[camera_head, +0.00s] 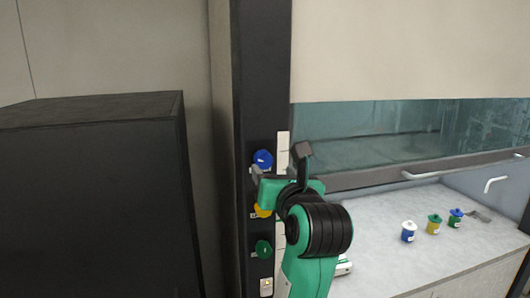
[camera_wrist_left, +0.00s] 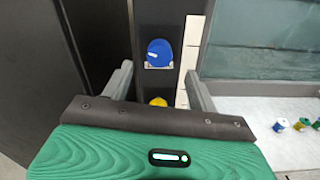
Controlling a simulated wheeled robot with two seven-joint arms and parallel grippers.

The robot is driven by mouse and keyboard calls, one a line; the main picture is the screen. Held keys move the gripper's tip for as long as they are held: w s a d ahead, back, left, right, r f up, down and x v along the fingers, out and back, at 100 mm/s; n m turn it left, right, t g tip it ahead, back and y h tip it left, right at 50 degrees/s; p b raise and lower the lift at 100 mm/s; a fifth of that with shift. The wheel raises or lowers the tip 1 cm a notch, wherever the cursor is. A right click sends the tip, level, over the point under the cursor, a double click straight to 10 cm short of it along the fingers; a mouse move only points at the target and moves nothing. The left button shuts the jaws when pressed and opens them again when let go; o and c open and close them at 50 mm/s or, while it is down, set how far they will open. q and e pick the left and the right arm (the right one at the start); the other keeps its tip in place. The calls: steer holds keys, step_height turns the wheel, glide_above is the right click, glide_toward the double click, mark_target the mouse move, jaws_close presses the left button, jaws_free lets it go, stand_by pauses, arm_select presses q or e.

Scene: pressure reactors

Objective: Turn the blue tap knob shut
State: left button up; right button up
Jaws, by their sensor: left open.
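The blue tap knob (camera_head: 262,158) is the top one on the dark vertical post of the fume hood. In the left wrist view the blue knob (camera_wrist_left: 159,52) shows a small white mark and sits between the lines of the two fingers, ahead of them. My left gripper (camera_head: 280,164) is open and empty, its fingers spread on either side of the knob. In the left wrist view the gripper (camera_wrist_left: 158,78) shows no visible contact with the knob. My right gripper is not in view.
Below the blue knob are a yellow knob (camera_head: 262,211), partly hidden by my gripper, and a green knob (camera_head: 263,249). A black cabinet (camera_head: 90,200) stands at left. Small lidded jars, including a blue-and-white one (camera_head: 408,232), stand on the hood's worktop (camera_head: 385,265).

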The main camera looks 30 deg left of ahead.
mark_target(265, 161)
arm_select(q)
steer(key=p+x, duration=0.3)
steer(key=x, duration=0.4)
steer(key=shift+r, duration=0.15)
steer(key=shift+w+a, duration=0.25)
steer(key=shift+a, duration=0.15)
steer(key=c, duration=1)
